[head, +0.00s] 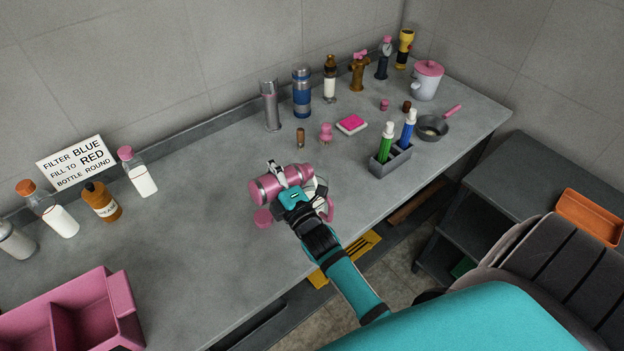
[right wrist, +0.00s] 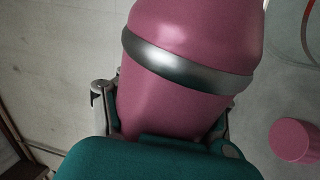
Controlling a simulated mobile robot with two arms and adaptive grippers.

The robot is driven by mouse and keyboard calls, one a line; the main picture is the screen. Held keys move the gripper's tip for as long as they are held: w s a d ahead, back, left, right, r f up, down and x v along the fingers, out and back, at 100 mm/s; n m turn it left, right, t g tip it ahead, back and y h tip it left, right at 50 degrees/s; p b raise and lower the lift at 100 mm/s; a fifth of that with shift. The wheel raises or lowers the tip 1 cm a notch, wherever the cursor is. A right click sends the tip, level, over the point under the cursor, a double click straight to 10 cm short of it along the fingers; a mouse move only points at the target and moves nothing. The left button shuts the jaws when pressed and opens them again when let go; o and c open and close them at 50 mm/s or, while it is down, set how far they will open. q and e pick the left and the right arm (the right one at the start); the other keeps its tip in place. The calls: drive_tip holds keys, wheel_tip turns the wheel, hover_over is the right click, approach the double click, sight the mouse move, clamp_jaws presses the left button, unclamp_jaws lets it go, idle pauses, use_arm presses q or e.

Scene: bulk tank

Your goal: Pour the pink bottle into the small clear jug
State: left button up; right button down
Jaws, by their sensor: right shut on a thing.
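The pink bottle (head: 267,190) with silver bands is in my right gripper (head: 288,182), over the middle of the bench. It is tipped close to level in the head view. In the right wrist view the bottle (right wrist: 185,100) fills the middle; its mouth is not clear to me. A pale, clear-looking thing with a pink part (head: 327,207) shows just right of the gripper, mostly hidden; it may be the small clear jug. A clear curved edge with a red line (right wrist: 306,32) shows at the right wrist view's top right. My left gripper is not in view.
A round pink cap (head: 263,218) lies left of the gripper. A grey holder (head: 390,163) with green and blue markers stands right. Several bottles stand at the left by a sign (head: 77,162); a pink bin (head: 118,310) is front left. Flasks line the back.

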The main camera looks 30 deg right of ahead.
drive_tip(key=shift+d+r+m+h+p, duration=0.25)
drive_tip(key=shift+r+m+h+p, duration=0.25)
drive_tip(key=shift+m, duration=0.4)
